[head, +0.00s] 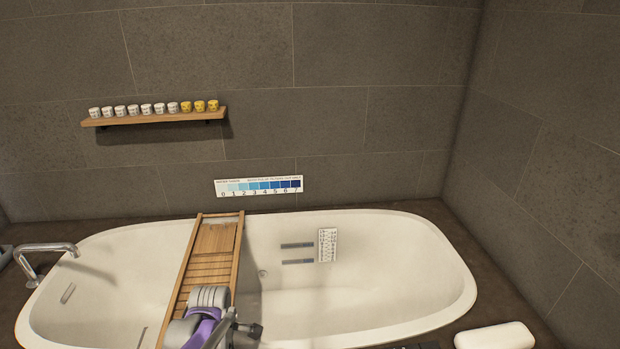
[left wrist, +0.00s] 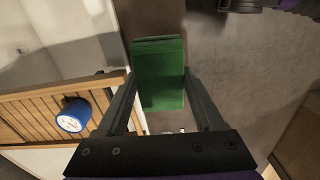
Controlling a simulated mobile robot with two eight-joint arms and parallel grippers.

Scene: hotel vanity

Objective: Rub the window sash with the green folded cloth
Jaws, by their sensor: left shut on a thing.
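The green folded cloth (left wrist: 158,60) shows in the left wrist view as a thick green block. My left gripper (left wrist: 160,78) is shut on it, with one dark finger along each side. The cloth and the gripper's fingers cannot be made out in the head view, where a grey and purple part of my arm (head: 205,305) stands in front of the tub tray. I cannot make out a window sash in either view. My right gripper is not clearly in view.
A white bathtub (head: 380,285) has a slatted wooden tray (head: 205,265) across it. In the left wrist view a blue round item with a white face (left wrist: 72,116) is by wooden slats. A shelf (head: 150,118) holds several small cups. A chrome tap (head: 45,248) is at left.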

